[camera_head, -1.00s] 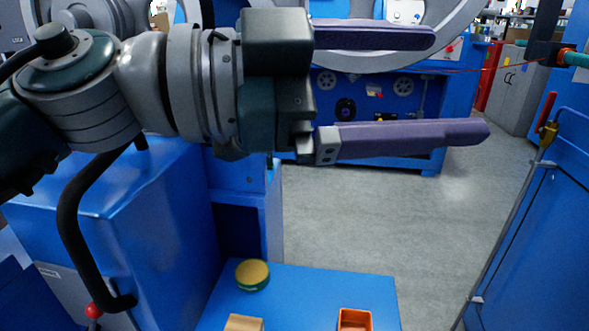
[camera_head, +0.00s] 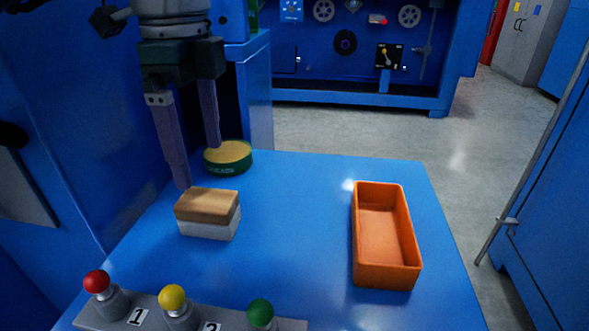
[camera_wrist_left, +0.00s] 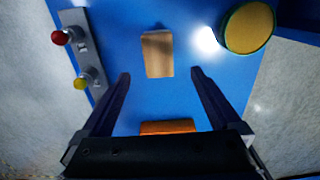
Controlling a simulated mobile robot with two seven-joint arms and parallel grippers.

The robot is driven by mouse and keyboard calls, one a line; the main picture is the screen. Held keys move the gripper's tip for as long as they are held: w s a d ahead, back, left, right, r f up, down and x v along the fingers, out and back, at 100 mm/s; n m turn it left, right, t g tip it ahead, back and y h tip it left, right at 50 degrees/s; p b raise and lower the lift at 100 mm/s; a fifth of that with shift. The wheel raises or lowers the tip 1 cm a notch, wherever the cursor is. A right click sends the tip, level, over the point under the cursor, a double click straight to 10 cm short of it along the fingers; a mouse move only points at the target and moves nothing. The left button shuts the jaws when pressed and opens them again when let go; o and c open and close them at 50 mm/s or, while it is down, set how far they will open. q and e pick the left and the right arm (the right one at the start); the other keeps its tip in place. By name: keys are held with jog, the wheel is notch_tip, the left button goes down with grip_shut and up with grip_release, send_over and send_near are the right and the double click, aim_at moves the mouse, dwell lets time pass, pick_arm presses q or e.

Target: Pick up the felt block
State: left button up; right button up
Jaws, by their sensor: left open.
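The felt block (camera_head: 207,213) has a tan top and a whitish lower layer. It rests on the blue table (camera_head: 300,220), left of the middle. My left gripper (camera_head: 199,167) points down from the upper left, open and empty, its fingers above and behind the block. In the left wrist view the block (camera_wrist_left: 157,53) lies beyond the fingertips and between their lines, with open space around it. My left gripper (camera_wrist_left: 160,74) shows both fingers apart there. My right gripper is not in view.
A round green tin (camera_head: 228,157) with a yellowish top stands close behind the block. An orange open bin (camera_head: 385,235) sits at the right of the table. A panel with red, yellow and green knobs (camera_head: 178,308) lies along the front edge. The table's middle is clear.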

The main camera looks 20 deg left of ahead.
aim_at(205, 199)
pick_arm(q)
notch_tip(205, 199, down, 4)
jog(key=shift+s+f+b, duration=0.1)
jog(key=shift+b, duration=0.8)
jog(key=f+b, duration=0.3)
jog(key=f, duration=0.2)
jog(key=shift+s+a+b, duration=0.1)
jog(key=shift+a+b, duration=0.1)
jog(key=shift+b, duration=0.15)
jog(key=shift+r, duration=0.15)
jog(key=shift+c, duration=0.4)
jog(key=c, duration=1.4)
jog(key=shift+r, duration=0.1)
notch_tip(205, 199, up, 20)
jog(key=p, duration=1)
